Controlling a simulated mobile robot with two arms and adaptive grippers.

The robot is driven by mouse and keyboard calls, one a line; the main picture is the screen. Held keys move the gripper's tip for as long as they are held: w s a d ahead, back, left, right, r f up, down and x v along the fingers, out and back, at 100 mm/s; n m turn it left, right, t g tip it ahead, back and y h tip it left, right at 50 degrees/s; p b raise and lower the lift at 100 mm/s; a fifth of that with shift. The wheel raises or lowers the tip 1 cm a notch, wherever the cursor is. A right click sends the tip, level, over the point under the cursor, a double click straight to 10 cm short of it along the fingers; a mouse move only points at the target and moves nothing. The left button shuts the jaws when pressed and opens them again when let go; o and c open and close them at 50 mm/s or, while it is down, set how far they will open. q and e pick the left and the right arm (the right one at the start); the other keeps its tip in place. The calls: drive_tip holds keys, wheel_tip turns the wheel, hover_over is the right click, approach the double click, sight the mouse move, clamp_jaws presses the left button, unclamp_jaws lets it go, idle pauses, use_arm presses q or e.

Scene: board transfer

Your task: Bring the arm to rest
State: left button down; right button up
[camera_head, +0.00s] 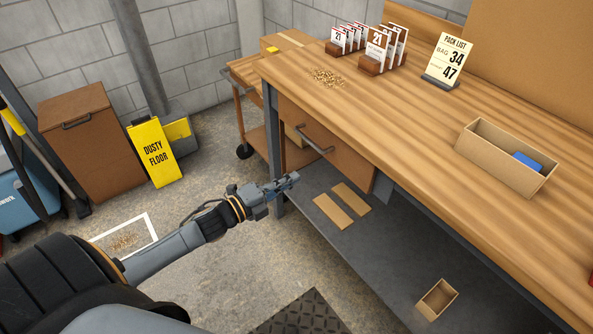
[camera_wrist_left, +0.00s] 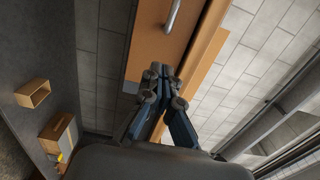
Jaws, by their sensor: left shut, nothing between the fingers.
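My left arm reaches in from the lower left in the head view. Its gripper (camera_head: 286,183) is shut and empty, in the open air in front of the wooden workbench (camera_head: 420,150), below the level of its top. In the left wrist view the closed fingers (camera_wrist_left: 160,84) meet, with nothing between them. The bench's drawer (camera_head: 325,145) with its metal handle is just beyond the gripper. The drawer front also shows in the left wrist view (camera_wrist_left: 155,45). My right gripper is in neither view.
An open cardboard box (camera_head: 490,163) with a blue item stands on the bench. Two flat boards (camera_head: 341,205) and a small open box (camera_head: 437,298) are on the grey lower shelf (camera_head: 375,240). A yellow "Dusty Floor" sign (camera_head: 154,152) stands left.

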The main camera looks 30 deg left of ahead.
use_arm(q)
drive_tip(key=s+a+f+n+g+y+p, duration=0.15)
drive_tip(key=s+f+n, duration=0.25)
drive_tip(key=f, duration=0.5)
drive_tip(key=s+a+f+n+g+y+p, duration=0.1)
drive_tip(key=s+a+f+n+g+y, duration=0.2)
drive_tip(key=f, duration=0.7)
drive_tip(key=s+f+n+g+y+p, duration=0.1)
drive_tip(key=s+f+n+g+y, duration=0.1)
drive_tip(key=s+f+n, duration=0.55)
drive_tip(key=s+d+f+n+g+p, duration=0.1)
drive_tip(key=s+d+f+n+g, duration=0.1)
drive_tip(key=s+f, duration=0.3)
drive_tip(key=s+d+f+n+g+p, duration=0.1)
drive_tip(key=s+d+f+g, duration=0.3)
drive_tip(key=s, duration=1)
drive_tip(key=s+d+f+n+g+p, duration=0.1)
drive_tip(key=s+d+f+n+g, duration=0.1)
drive_tip(key=s+d+f, duration=0.3)
drive_tip(key=s+f+g, duration=0.1)
drive_tip(key=s+f, duration=0.2)
drive_tip(key=s, duration=0.2)
drive_tip(key=shift+s+d+f+n, duration=0.15)
drive_tip(key=shift+d+n, duration=0.05)
drive_tip(key=shift+n, duration=0.15)
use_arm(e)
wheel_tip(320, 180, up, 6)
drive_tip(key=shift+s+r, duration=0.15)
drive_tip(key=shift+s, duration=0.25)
